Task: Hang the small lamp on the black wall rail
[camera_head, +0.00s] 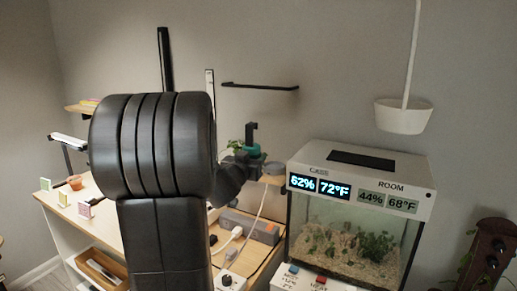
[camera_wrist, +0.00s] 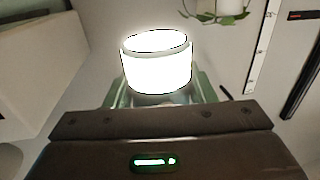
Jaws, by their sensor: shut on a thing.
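The small lamp (camera_wrist: 157,68) is a bright, glowing white cylinder in the wrist view. My gripper (camera_wrist: 158,97) is shut on it, with green finger parts showing at both sides of its base. In the head view my dark arm covers much of the middle, and I cannot make out the lamp there. The black wall rail (camera_head: 260,86) is a thin horizontal bar on the grey wall, right of my arm's top. The lamp's contact with the rail does not show.
A terrarium (camera_head: 362,220) with a display stands at right, beneath a hanging white pot (camera_head: 403,117). A power strip (camera_head: 250,227) with cables lies on the bench. A vertical black bar (camera_head: 165,60) and a pale strip (camera_head: 210,88) are on the wall. Bare wall surrounds the rail.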

